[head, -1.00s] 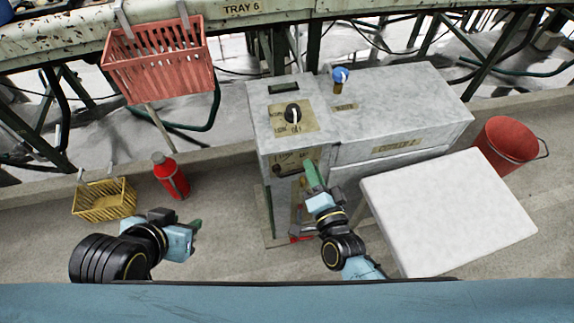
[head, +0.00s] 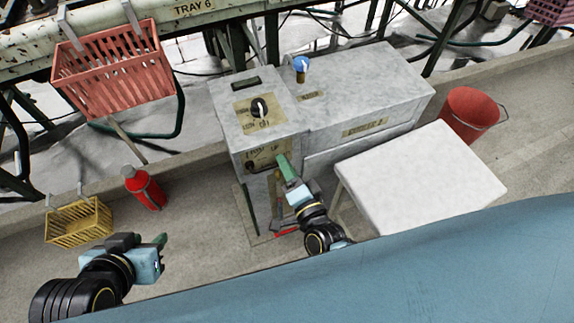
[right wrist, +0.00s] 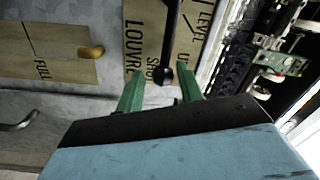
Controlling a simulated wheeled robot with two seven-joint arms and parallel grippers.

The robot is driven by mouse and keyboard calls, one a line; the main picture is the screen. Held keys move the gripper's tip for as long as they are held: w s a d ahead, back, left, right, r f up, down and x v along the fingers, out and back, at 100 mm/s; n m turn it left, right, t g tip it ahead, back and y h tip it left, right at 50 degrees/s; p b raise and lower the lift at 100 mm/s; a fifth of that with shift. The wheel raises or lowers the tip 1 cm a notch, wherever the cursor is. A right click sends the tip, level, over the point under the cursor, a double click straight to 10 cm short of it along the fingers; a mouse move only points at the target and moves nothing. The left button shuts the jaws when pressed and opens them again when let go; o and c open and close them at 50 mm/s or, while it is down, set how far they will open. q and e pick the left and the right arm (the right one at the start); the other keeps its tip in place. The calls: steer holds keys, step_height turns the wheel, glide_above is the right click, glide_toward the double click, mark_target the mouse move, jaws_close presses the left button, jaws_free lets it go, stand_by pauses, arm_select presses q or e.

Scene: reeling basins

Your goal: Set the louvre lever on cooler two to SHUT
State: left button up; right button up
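The cooler (head: 365,85) is a grey marbled cabinet with a tan louvre label plate (head: 268,153) on its front, lettered LOUVRE and SHUT in the right wrist view (right wrist: 136,45). A black louvre lever (right wrist: 170,40) with a round knob crosses that plate. My right gripper (head: 284,160) is at the front panel; in the right wrist view its green fingers (right wrist: 160,92) are apart, with the knob between their tips. I cannot tell whether they touch it. My left gripper (head: 162,241) hangs away to the left, holding nothing visible; its finger gap is unclear.
A black dial (head: 259,108) and a blue-topped knob (head: 301,65) are on the cooler's top. A white table (head: 425,180) stands close right of my right arm. A red bucket (head: 470,115), red bottle (head: 145,188), yellow basket (head: 78,224) and hanging red basket (head: 115,70) stand around.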

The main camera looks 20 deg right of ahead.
steer(key=shift+o, duration=0.6)
steer(key=shift+r, duration=0.1)
arm_select(q)
steer(key=s+a+f+g+y+p, duration=0.1)
steer(key=s+a+f+g+p, duration=0.2)
steer(key=s+f+g, duration=0.1)
steer(key=shift+s+f, duration=0.75)
steer(key=shift+f, duration=0.1)
arm_select(e)
steer(key=s+d, duration=0.2)
steer(key=s, duration=1.1)
steer(key=shift+f, duration=0.3)
arm_select(q)
steer(key=shift+a, duration=0.1)
arm_select(e)
steer(key=shift+s, duration=0.1)
